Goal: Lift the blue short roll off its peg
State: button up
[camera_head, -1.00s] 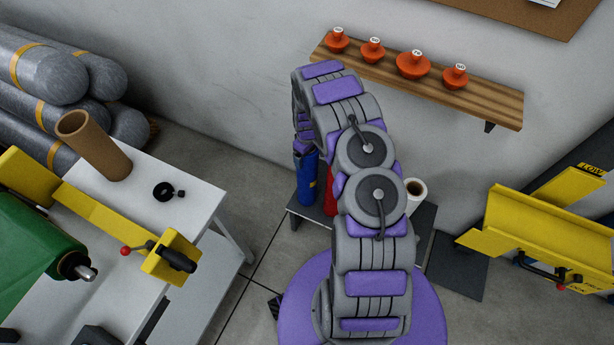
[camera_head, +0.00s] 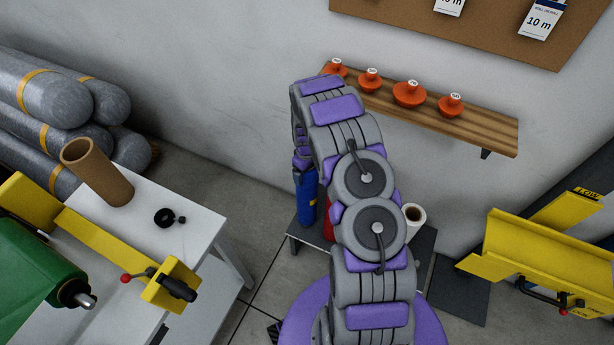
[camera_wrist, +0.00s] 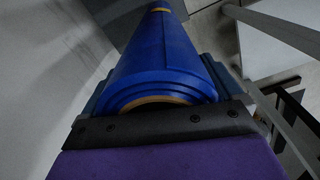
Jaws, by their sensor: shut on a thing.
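The blue short roll (camera_head: 307,200) stands upright at the left end of a low grey rack by the wall. In the wrist view the blue roll (camera_wrist: 165,55) fills the space between the jaws, with its tan core edge showing. My gripper (camera_wrist: 155,100) is shut on the roll near its top end. In the head view my arm hides most of the gripper. The roll's peg is hidden, and I cannot tell whether the roll's lower end is clear of it.
A red roll (camera_head: 328,229) and a white roll (camera_head: 414,218) stand on the same rack (camera_head: 427,245), partly behind my arm. A white table (camera_head: 195,215) stands left, a yellow stand (camera_head: 540,250) right. A wooden shelf (camera_head: 485,126) with orange pieces hangs above.

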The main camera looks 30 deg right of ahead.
jog(key=shift+w+r+p, duration=0.1)
jog(key=shift+r+p, duration=0.6)
jog(key=shift+r, duration=2.3)
